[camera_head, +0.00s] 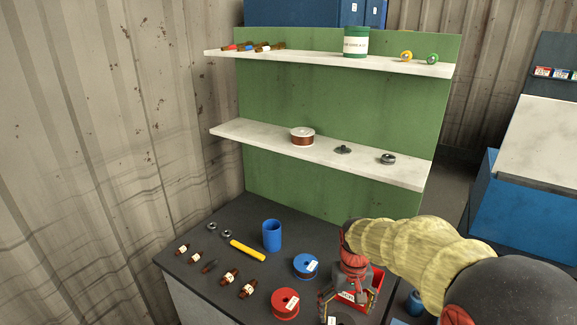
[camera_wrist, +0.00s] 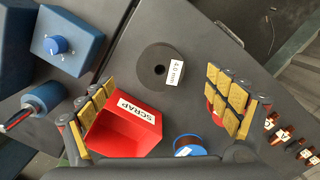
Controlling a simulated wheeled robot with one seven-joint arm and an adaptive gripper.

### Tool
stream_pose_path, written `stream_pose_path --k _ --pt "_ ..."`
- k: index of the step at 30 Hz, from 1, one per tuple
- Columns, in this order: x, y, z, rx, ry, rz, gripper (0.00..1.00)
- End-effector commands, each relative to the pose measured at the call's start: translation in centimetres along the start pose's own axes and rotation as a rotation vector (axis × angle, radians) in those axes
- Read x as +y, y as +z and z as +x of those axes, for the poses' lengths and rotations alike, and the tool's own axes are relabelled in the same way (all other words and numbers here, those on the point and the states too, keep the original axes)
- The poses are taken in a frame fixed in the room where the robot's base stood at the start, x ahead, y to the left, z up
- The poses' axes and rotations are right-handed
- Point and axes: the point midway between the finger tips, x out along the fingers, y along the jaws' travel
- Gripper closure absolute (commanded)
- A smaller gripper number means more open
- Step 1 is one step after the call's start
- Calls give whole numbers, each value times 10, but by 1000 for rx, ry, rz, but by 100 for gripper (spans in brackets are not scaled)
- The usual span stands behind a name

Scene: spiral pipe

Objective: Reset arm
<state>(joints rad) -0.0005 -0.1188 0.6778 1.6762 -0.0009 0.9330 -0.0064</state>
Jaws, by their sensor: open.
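My gripper (camera_head: 345,300) is open and empty above the front right of the dark bench. In the wrist view its padded fingers (camera_wrist: 161,105) stand wide apart, with nothing between their pads. Below it lies a black disc-shaped spool (camera_wrist: 152,82) with a 4.0 mm label; in the head view it is mostly hidden by my gripper. A red bin marked SCRAP (camera_wrist: 130,138) sits beside the left finger in the wrist view; its edge also shows behind my gripper in the head view (camera_head: 377,280).
The bench (camera_head: 215,265) also holds a blue spool (camera_head: 306,266), a red spool (camera_head: 285,304), a blue cup (camera_head: 271,235), a yellow bar (camera_head: 247,251) and several small brown fittings. Two white shelves (camera_head: 240,131) on a green panel stand behind. A blue box with a knob (camera_wrist: 68,42) shows in the wrist view.

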Motion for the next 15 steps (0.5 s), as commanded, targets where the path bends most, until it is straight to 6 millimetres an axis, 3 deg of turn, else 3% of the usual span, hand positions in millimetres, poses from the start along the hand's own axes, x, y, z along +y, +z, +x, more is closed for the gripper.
stream_pose_path --k 2,4,15 --pt "0 20 -1 -14 0 1 11" --pt "0 39 -15 1 0 2 11" --pt "-1 160 -117 253 0 7 11"
